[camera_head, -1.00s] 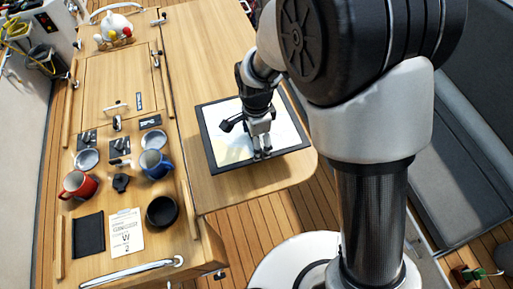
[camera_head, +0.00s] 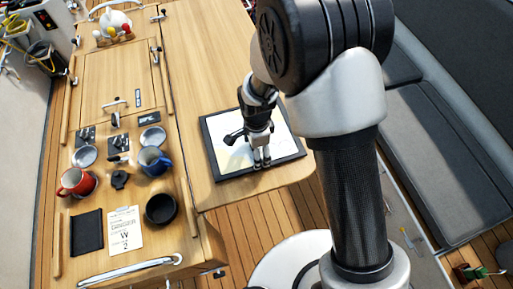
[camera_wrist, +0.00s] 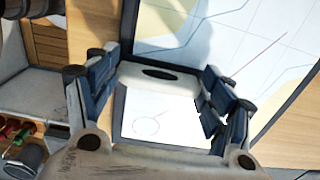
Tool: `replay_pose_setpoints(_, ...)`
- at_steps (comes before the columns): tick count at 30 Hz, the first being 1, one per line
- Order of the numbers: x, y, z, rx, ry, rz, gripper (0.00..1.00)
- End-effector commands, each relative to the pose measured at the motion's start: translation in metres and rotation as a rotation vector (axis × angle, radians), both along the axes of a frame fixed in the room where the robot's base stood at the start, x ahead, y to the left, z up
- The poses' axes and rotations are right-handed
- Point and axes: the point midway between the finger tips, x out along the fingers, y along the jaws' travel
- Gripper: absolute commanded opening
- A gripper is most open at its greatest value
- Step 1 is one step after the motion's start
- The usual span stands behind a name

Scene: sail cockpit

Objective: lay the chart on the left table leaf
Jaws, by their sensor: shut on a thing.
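The chart (camera_head: 232,158) is a pale sheet with a dark border. It is over the end of the wooden table leaf (camera_head: 215,70); I cannot tell whether it rests fully flat on it. My gripper (camera_head: 262,163) points down at the chart's near part and is shut on it. In the wrist view, the blue-padded fingers of my gripper (camera_wrist: 162,85) stand either side of a white piece with a dark oval slot. The chart (camera_wrist: 215,35) shows beyond them, with a red line and dark edge. The exact contact is hidden.
Left of the leaf, the table's middle holds a red mug (camera_head: 78,181), a blue mug (camera_head: 155,163), a dark bowl (camera_head: 161,208), a white card (camera_head: 124,230) and a black pad (camera_head: 87,232). A grey bench (camera_head: 445,150) runs along the right. Bare leaf lies beyond the chart.

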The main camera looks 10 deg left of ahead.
Motion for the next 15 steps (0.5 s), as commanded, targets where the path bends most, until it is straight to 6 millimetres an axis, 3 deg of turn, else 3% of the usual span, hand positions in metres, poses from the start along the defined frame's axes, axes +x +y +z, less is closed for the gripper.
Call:
replay_pose_setpoints(5, 0.0003, 0.0002, -0.0071, 0.001, -0.001, 0.0, 0.44)
replay_pose_setpoints(6, -0.0001, 0.0, -0.007, 0.0, 0.0, 0.0, 0.76)
replay_pose_setpoints(15, 0.0, 0.0, -0.0059, 0.0, 0.0, 0.0, 0.95)
